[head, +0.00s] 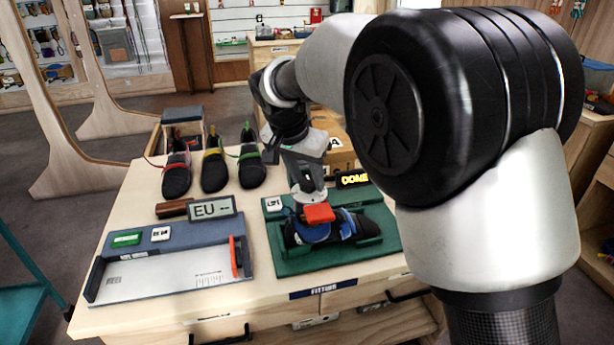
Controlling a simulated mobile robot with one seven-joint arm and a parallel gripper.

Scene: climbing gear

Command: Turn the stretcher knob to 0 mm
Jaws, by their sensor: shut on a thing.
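The shoe stretcher stands on a green base (290,262) at the right of the fitting table. A dark blue-and-black shoe (347,225) lies across it. A red block (319,214), which looks like the stretcher knob, sits on top above a blue round part (316,233). My gripper (308,197) points down from above and is shut at the knob. Its fingertips are small and partly merge with the red and grey parts. The knob's scale and pointer cannot be read from here.
A black display with yellow letters (354,180) stands behind the stretcher. A foot-measuring device (165,275) with an "EU" display (212,208) is at left. Several shoes (214,170) stand at the back left. My arm hides the right side of the scene.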

